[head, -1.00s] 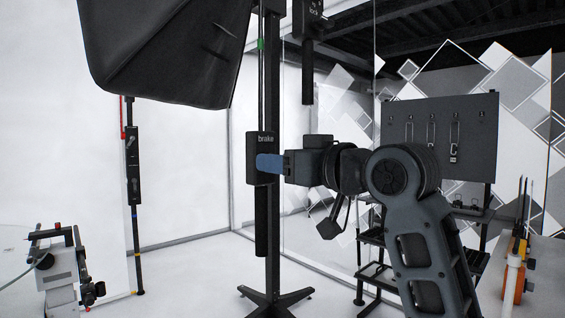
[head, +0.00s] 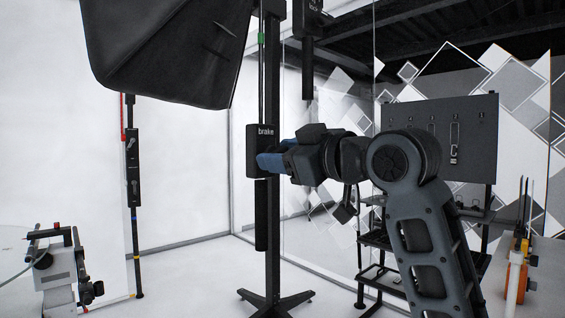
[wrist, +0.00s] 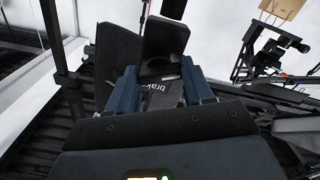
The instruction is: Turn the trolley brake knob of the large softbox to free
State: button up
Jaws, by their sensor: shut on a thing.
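The large softbox (head: 170,50) is a black box at upper left in the head view, beside a dark upright stand (head: 273,215). A black brake box (head: 262,137) with a white "brake" label sits on the stand. My gripper (head: 266,162) reaches it from the right, its blue fingers at the front of the box just below the label. In the wrist view, the blue fingers of my gripper (wrist: 160,88) stand on both sides of a dark part, with the label (wrist: 158,97) between them. The gripper is shut on the knob. The fingers mostly hide the knob, so its pointing direction cannot be read.
A black bar (head: 261,215) hangs below the brake box. A second black box (head: 308,18) with a bar is higher up. A dark panel (head: 440,135) and a black rack (head: 375,250) stand behind my arm. Lab equipment (head: 55,270) is at lower left.

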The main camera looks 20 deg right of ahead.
jog(key=shift+f+n+b, duration=0.15)
jog(key=shift+n+b, duration=3.2)
jog(key=shift+n, duration=3.05)
jog(key=shift+a, duration=0.1)
jog(key=o, duration=1)
jog(key=shift+o, duration=0.2)
jog(key=b+v, duration=0.1)
jog(key=v, duration=0.6)
jog(key=shift+s, duration=0.35)
